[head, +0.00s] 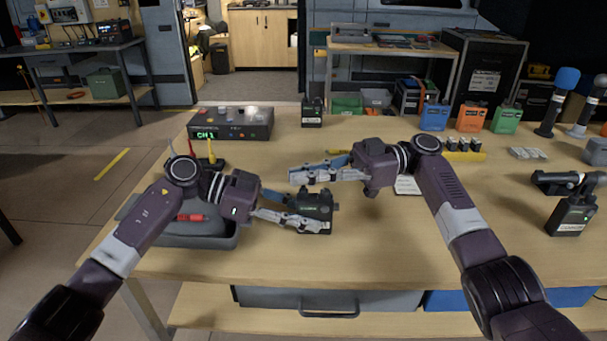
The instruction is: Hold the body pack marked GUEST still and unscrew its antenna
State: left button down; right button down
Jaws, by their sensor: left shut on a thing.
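A dark body pack (315,203) stands near the middle of the table. My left gripper (322,222) is shut on it from the left, with a finger across its lower front. The label on this pack is too small to read, so I cannot tell if it says GUEST. My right gripper (302,177) points left, just above and behind the pack's top. Whether its fingers are open or shut is unclear. I cannot make out the antenna; the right gripper's fingers cover the area above the pack.
A grey tray (195,240) is left of the pack, under my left arm. A receiver box showing CH1 (231,123) and another dark pack (312,113) stand behind. Orange, blue and green boxes (505,120) are back right. A labelled pack (572,215) stands far right. The front middle is clear.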

jog(key=c, duration=2.2)
grip_release()
jog(key=shift+c, duration=0.2)
jog(key=shift+f+m+t, duration=0.15)
jog(key=shift+m+t, duration=0.15)
jog(key=shift+t, duration=0.2)
jog(key=shift+m+t+y, duration=0.4)
jog(key=shift+m+t, duration=1.3)
jog(key=shift+t, duration=0.9)
jog(key=shift+t, duration=0.3)
jog(key=m+t, duration=0.2)
jog(key=shift+s+t, duration=0.1)
jog(key=shift+t, duration=0.3)
jog(key=shift+m+t+h, duration=0.7)
jog(key=shift+m+t, duration=0.3)
jog(key=shift+t, duration=0.5)
